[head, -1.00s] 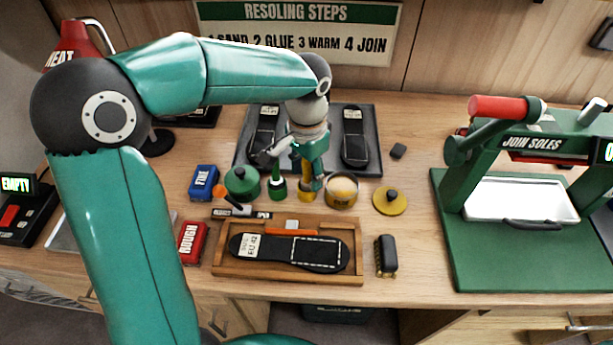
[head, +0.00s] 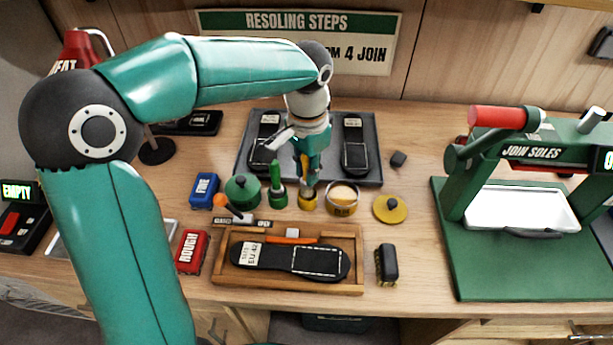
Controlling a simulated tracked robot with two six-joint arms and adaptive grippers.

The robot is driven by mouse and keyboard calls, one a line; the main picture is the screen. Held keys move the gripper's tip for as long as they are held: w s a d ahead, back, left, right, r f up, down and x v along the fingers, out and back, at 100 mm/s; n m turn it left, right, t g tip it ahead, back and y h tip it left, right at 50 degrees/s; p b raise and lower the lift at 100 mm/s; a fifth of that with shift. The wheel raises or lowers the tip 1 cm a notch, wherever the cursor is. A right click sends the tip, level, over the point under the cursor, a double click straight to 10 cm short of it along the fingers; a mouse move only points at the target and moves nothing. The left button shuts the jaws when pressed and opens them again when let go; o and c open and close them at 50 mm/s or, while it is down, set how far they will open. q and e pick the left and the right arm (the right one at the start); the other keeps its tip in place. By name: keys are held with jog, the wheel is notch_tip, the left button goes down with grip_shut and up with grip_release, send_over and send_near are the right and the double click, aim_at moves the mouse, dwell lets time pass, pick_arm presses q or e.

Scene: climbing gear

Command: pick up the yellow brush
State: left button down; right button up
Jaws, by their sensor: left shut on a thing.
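The yellow brush (head: 304,180) is upright, its upper part between the fingers of my left gripper (head: 304,163). The gripper is shut on it from above. The brush's lower end is at or just over a small yellow holder (head: 307,203); I cannot tell whether it is clear of it. A green brush (head: 275,172) stands in a green holder (head: 278,198) just to the left, close to the gripper. My right gripper is not in view.
A green lidded pot (head: 242,190) and an open yellow tin (head: 343,197) stand either side. Behind is a dark tray (head: 372,176) with soles; in front is a wooden tray (head: 290,286). A green press (head: 520,250) stands right.

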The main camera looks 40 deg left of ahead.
pick_arm(q)
notch_tip(320, 180, up, 17)
jog(key=p, duration=0.2)
jog(key=shift+f, duration=0.2)
dwell(0.5)
